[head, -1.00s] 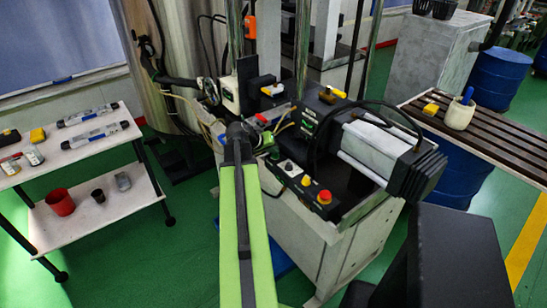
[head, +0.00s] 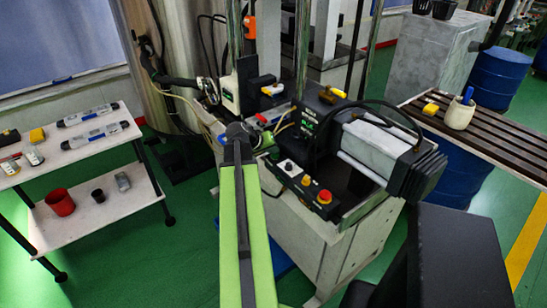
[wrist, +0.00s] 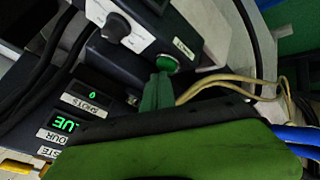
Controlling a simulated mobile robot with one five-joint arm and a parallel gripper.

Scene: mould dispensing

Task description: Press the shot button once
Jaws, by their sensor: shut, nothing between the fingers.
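A green round button (wrist: 166,63) with a small label, which I cannot read clearly, sits on a dark control box beside a knob on a white plate (wrist: 117,27) in the wrist view. My gripper (wrist: 159,82) shows its green fingers shut and empty, with the tips close at the button's near edge. I cannot tell whether they touch it. The SHOTS display (wrist: 92,95) reads 0. In the head view my gripper is at the left end of the control box (head: 300,186), and I cannot make out the green button there.
A red emergency stop (head: 324,197) is on the same box. The black unit with a green display (head: 309,124) stands behind it, with cables around. A white two-shelf cart (head: 112,203) is at the left and a slatted bench (head: 490,130) at the right.

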